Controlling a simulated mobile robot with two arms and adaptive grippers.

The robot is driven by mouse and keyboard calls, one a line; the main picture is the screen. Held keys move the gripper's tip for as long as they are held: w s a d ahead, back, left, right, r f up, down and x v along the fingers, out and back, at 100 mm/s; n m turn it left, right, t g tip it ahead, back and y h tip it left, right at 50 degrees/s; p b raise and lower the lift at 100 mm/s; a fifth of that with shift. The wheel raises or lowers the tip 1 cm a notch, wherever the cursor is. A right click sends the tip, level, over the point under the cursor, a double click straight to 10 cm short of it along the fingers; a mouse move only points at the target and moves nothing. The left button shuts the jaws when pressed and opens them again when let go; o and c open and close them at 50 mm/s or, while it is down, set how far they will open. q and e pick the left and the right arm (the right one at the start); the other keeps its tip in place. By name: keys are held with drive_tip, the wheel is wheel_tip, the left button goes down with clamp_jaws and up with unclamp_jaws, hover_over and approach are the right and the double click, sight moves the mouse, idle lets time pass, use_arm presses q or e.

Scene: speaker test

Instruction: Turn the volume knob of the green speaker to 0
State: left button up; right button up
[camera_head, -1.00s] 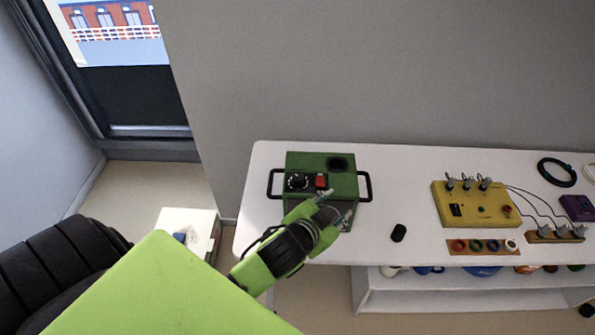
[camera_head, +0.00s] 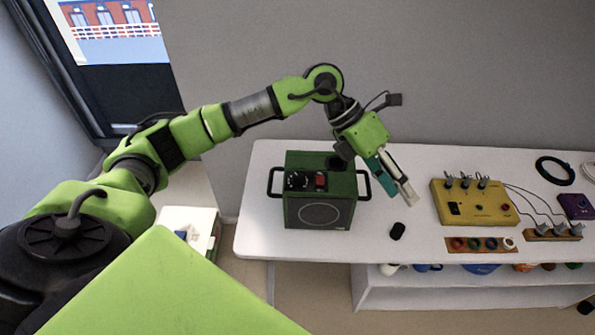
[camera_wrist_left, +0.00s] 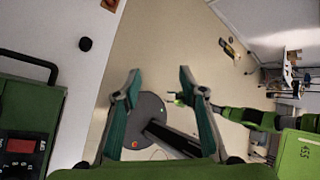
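The green speaker (camera_head: 343,188) stands on the white table with a black handle at each side. Its dark panel carries a black knob (camera_head: 298,180) with white marks and a red switch (camera_head: 321,181). The knob's setting is too small to read. My left gripper (camera_head: 408,196) is right of the speaker, above the table, pointing down and right, apart from the knob. In the left wrist view its fingers (camera_wrist_left: 160,85) are spread with nothing between them, and the speaker's panel (camera_wrist_left: 20,150) shows at the left edge. A green arm of mine shows small there; its gripper (camera_wrist_left: 181,97) is unclear.
A small black object (camera_head: 397,231) lies right of the speaker. A yellow box (camera_head: 475,204) with leads, a strip of coloured rings (camera_head: 480,244) and a black cable coil (camera_head: 556,171) are further right. A grey wall (camera_head: 400,70) stands behind the table.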

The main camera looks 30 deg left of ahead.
use_arm(q)
drive_tip(key=w+a+y, duration=0.2)
drive_tip(key=a+y, duration=0.3)
drive_tip(key=a, duration=0.8)
drive_tip(key=n+y, duration=0.2)
drive_tip(key=y, duration=0.2)
approach(297, 176)
wheel_tip(297, 176, down, 9)
drive_tip(key=p, duration=0.4)
drive_tip(key=shift+w+r+p, duration=0.15)
drive_tip(key=shift+p, duration=0.15)
clamp_jaws()
